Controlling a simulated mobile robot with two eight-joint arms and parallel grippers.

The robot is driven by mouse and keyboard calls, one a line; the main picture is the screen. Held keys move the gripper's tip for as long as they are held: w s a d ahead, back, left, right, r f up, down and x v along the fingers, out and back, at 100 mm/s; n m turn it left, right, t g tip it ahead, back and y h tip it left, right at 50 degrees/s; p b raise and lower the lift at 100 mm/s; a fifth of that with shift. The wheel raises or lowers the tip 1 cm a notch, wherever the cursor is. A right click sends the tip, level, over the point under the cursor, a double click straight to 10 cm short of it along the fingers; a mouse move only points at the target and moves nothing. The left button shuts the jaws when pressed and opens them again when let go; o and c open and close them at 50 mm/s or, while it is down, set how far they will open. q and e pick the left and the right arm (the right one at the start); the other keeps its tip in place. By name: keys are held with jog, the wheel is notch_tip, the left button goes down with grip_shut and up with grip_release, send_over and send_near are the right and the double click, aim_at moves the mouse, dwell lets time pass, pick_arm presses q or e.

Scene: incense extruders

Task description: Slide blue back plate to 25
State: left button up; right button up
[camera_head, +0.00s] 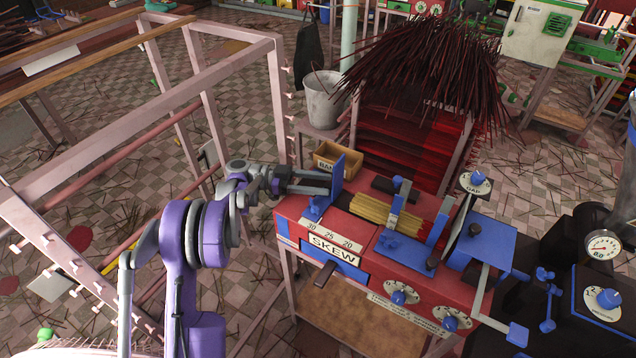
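The blue back plate (338,182) stands upright on the left end of the red machine (284,222). Its blue foot (317,208) sits by the 30 mark of the white scale (329,235), which reads 30, 25, 20 from left to right. My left gripper (328,184) reaches in from the left. Its two dark fingers show a gap between them, with their tips at the left face of the plate. I cannot tell whether they touch it. The plate hides what lies just behind it. My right gripper is not in view.
A bundle of yellow sticks (375,211) lies right of the plate, by a blue upright (398,200). A SKEW sign (333,249) and dark lever (325,273) are on the front. A wooden box (325,157) stands behind. A pink rack (235,62) fills the left.

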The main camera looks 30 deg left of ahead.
pick_arm(q)
jog(key=shift+o, duration=0.2)
jog(key=shift+a, duration=0.1)
jog(key=v, duration=1)
jog(key=shift+a, duration=0.3)
jog(key=shift+s, duration=0.1)
